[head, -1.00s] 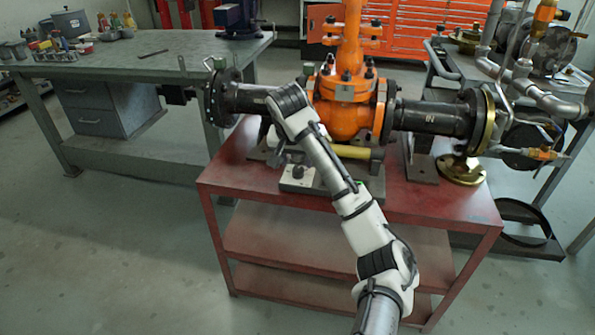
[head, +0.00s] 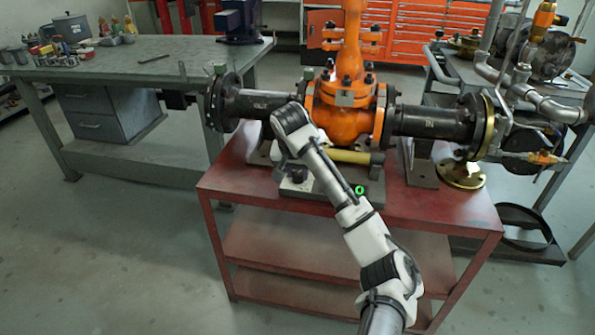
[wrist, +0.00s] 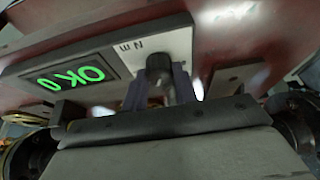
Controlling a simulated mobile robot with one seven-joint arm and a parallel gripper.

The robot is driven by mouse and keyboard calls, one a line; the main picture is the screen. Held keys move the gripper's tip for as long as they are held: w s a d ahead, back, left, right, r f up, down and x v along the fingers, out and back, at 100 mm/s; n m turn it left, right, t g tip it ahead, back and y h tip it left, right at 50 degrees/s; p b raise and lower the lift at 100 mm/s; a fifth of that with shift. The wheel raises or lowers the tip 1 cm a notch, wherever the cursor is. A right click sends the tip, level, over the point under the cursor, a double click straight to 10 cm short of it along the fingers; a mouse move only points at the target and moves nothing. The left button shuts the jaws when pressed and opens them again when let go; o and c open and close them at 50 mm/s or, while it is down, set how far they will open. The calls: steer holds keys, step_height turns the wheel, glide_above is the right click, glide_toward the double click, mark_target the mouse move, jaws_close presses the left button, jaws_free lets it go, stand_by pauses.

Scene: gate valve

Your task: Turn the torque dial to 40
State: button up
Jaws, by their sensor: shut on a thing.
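The torque dial (wrist: 160,68) is a dark knob on a white panel (wrist: 128,48) marked "N m". My gripper (wrist: 160,90) has one finger on each side of the knob and is shut on it. Beside it, a black display (wrist: 72,80) shows green characters, upside down and skewed; they look like "OK" and a further mark, but I cannot read a torque value surely. In the head view the dial's white panel (head: 297,186) sits on the red bench below the orange valve. A green mark (head: 360,190) glows right of my arm, which hides part of the unit.
The orange gate valve (head: 348,105) with black flanged pipes stands behind my wrist on the red bench (head: 440,205). A yellow bar (head: 348,156) lies before it. A brass flange (head: 463,174) lies at right. A grey workbench (head: 150,65) stands at back left.

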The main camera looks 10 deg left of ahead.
steer(key=shift+r+n+p, duration=0.1)
steer(key=shift+n+p, duration=0.2)
steer(key=shift+p, duration=0.2)
steer(key=n+y+p, duration=0.1)
steer(key=n+p, duration=0.2)
steer(key=p, duration=0.1)
steer(key=shift+d+r+n+y, duration=0.1)
steer(key=shift+n+y, duration=0.2)
steer(key=shift+y, duration=0.1)
steer(key=shift+w+d+n+g+y+p, duration=0.1)
steer(key=shift+n+g+y+p, duration=0.25)
steer(key=shift+n+p, duration=0.7)
steer(key=shift+n+g+y+p, duration=0.3)
steer(key=shift+n+p, duration=0.4)
steer(key=shift+n, duration=0.55)
steer(key=shift+f, duration=0.2)
steer(key=o, duration=1)
